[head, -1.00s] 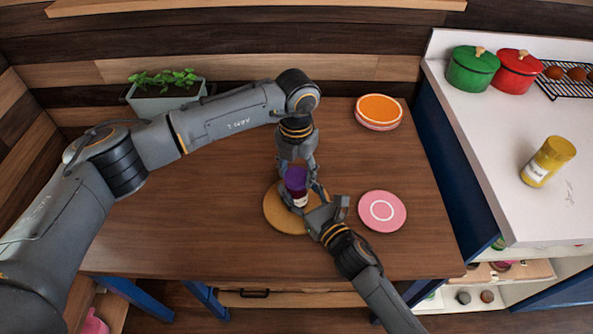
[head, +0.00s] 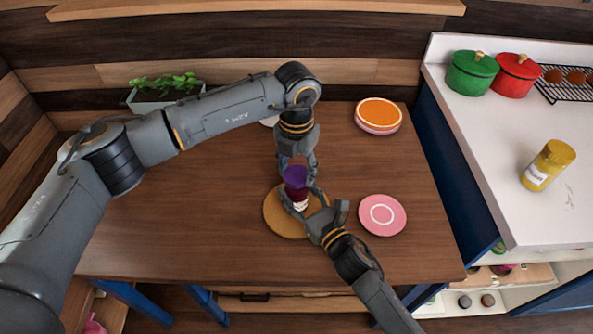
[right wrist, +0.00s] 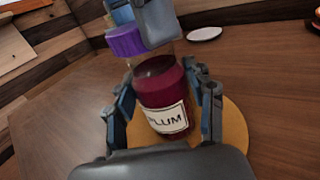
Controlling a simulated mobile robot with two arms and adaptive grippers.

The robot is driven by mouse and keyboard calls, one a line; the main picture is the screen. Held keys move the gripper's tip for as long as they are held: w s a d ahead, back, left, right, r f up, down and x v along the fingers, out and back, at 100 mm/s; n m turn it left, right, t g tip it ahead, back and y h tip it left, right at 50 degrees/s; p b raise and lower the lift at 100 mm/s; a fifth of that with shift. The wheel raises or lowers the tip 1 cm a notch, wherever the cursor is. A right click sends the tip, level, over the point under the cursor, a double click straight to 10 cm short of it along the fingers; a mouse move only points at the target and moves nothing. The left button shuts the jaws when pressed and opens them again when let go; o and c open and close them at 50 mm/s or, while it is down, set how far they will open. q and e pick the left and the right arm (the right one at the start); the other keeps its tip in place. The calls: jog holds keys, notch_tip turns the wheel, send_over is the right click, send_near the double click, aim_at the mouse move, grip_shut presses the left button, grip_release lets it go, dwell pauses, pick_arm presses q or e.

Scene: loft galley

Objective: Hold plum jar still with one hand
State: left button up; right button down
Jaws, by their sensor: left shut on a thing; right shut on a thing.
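The plum jar (head: 297,197) has a purple lid (head: 295,176), dark red contents and a white label reading PLUM. It stands on a round tan board (head: 275,222) on the wooden table. My right gripper (head: 305,199) is shut on the jar body from the front right. My left gripper (head: 297,168) comes down from behind and is shut on the lid. In the right wrist view the jar (right wrist: 163,85) is between my right fingers, and a left finger hides part of the lid (right wrist: 124,42).
A pink plate (head: 382,229) lies right of the board. Orange-topped stacked plates (head: 378,112) are behind it. A planter (head: 150,103) stands at the back left. The right counter holds a green pot (head: 471,73), a red pot (head: 514,77) and a yellow-lidded jar (head: 540,172). The table's left part is clear.

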aim_at(297, 174)
pick_arm(q)
jog(key=shift+r, duration=2)
pick_arm(e)
jog(key=shift+c, duration=2.1)
grip_release()
